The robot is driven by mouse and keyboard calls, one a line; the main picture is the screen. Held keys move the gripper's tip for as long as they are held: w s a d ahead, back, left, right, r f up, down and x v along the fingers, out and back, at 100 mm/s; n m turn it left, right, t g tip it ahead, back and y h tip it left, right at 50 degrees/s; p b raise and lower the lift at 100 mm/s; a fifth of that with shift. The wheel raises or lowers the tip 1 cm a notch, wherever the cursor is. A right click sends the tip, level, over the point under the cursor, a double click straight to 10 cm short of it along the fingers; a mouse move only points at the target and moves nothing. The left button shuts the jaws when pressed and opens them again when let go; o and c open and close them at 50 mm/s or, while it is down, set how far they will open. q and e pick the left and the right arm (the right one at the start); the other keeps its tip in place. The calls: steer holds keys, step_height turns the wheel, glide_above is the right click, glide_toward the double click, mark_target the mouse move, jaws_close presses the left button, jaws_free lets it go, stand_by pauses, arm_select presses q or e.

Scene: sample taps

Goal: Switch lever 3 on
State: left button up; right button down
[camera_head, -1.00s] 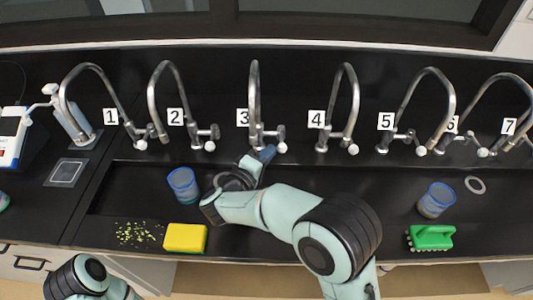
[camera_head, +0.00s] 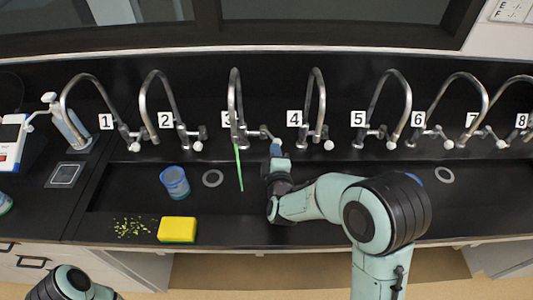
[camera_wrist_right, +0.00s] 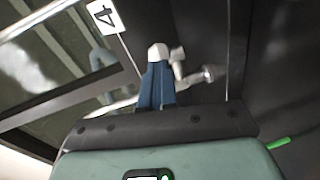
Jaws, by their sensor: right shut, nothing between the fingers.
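Tap 3 (camera_head: 232,100) is a tall curved metal tap behind the sink; its number label is partly hidden by the spout. A thin green stream (camera_head: 239,165) runs from its spout down to the sink. Its lever (camera_head: 264,133) points out to the right, unlike the neighbouring levers, with a white knob at its end (camera_wrist_right: 158,52). My right gripper (camera_head: 275,149) is shut and empty, its blue fingertips (camera_wrist_right: 156,84) at the knob, seemingly touching it. My left gripper is out of view; only part of the left arm shows at bottom left.
Tap 2 (camera_head: 161,100) and tap 4 (camera_head: 318,100) stand close on either side. A yellow sponge (camera_head: 177,230) lies at the front edge beside yellow-green crumbs (camera_head: 132,227).

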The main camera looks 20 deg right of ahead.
steer(key=shift+w+d+n+y, duration=0.2)
steer(key=shift+d+n+y, duration=0.3)
steer(key=shift+d, duration=0.55)
